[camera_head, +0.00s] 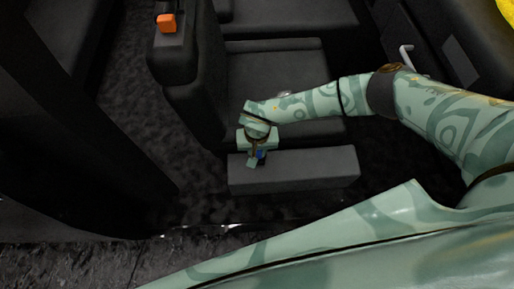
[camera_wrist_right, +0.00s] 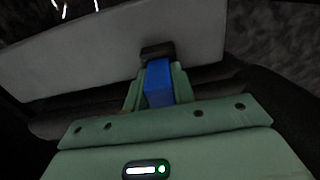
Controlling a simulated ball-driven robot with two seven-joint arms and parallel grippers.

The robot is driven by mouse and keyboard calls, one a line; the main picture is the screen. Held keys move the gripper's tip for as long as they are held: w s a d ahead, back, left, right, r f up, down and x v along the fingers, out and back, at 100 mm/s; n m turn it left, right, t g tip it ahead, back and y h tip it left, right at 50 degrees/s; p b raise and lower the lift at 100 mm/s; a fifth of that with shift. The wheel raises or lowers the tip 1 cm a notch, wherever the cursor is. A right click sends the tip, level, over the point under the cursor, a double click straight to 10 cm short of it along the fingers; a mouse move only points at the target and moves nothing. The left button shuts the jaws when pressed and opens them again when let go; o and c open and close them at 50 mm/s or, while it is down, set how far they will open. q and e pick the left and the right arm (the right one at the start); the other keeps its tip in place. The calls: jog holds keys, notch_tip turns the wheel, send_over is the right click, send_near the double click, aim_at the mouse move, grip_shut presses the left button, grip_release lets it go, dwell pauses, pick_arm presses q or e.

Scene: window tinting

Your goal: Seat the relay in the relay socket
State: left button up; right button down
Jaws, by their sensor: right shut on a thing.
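The blue relay (camera_wrist_right: 158,88) is between the fingers of my right gripper (camera_wrist_right: 156,92), which is shut on it. In the wrist view its far end meets the small black relay socket (camera_wrist_right: 157,51) on the grey block; I cannot tell whether it only overlaps, touches or is inside it. In the head view my right gripper (camera_head: 257,160) points down over the left part of the grey block, and only a little blue of the relay (camera_head: 261,154) shows. The socket is hidden there by the gripper. My left gripper is not in view.
The long grey block (camera_head: 310,168) lies in front of a dark seat (camera_head: 275,75). An orange buckle (camera_head: 166,23) sits on the dark part at upper left. Dark carpet (camera_head: 140,110) lies open left of the block. A metal sill edge (camera_head: 215,229) runs in front.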

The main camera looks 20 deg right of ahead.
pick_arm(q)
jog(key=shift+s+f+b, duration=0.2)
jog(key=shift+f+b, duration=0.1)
pick_arm(e)
jog(key=shift+f, duration=0.55)
jog(key=c, duration=1.1)
grip_release()
jog(key=shift+r, duration=0.1)
pick_arm(q)
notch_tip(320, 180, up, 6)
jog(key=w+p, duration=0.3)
jog(key=p, duration=0.3)
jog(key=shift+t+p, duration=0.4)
pick_arm(e)
notch_tip(320, 180, up, 16)
